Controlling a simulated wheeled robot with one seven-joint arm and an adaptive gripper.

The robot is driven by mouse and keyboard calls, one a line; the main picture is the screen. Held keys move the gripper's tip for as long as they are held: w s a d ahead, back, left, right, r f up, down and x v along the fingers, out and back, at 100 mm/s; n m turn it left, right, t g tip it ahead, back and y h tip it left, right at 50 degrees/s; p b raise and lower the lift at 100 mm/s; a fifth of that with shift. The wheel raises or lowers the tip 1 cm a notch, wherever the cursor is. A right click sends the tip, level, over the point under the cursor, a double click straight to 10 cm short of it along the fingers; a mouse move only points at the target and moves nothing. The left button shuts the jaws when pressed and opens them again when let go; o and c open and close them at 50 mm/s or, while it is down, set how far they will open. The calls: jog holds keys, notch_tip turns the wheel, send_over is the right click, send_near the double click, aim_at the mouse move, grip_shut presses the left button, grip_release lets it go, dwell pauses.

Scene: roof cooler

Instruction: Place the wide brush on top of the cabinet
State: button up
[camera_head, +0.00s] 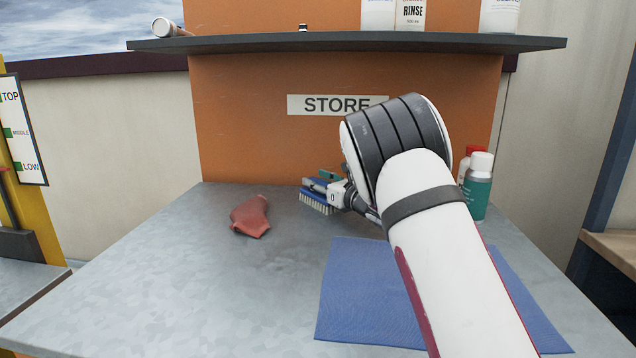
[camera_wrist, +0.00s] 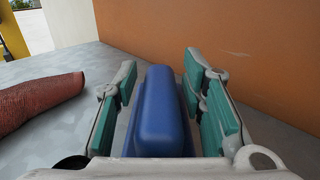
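The wide brush (camera_head: 316,202) has a blue body and pale bristles facing down. It is at the back of the grey metal worktop (camera_head: 170,280), near the orange panel. My gripper (camera_head: 326,183) is over it. In the wrist view the brush's blue top (camera_wrist: 160,112) lies between the two teal-padded fingers of my gripper (camera_wrist: 162,90). Narrow gaps show beside the brush, so the fingers look open around it. Which surface is the cabinet's top is unclear; a dark shelf (camera_head: 240,43) runs above the orange panel marked STORE (camera_head: 235,130).
A red-brown cloth-like piece (camera_head: 251,217) lies left of the brush. A blue mat (camera_head: 350,300) lies in front, partly under my arm. Teal and red-capped bottles (camera_head: 477,187) stand at right. The shelf holds bottles and a lying white container (camera_head: 168,28). The worktop's left front is clear.

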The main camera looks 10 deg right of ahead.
jog(key=shift+r, duration=0.1)
jog(key=shift+r+p, duration=0.1)
jog(key=shift+p, duration=0.2)
jog(key=v, duration=1.2)
jog(key=shift+p, duration=0.35)
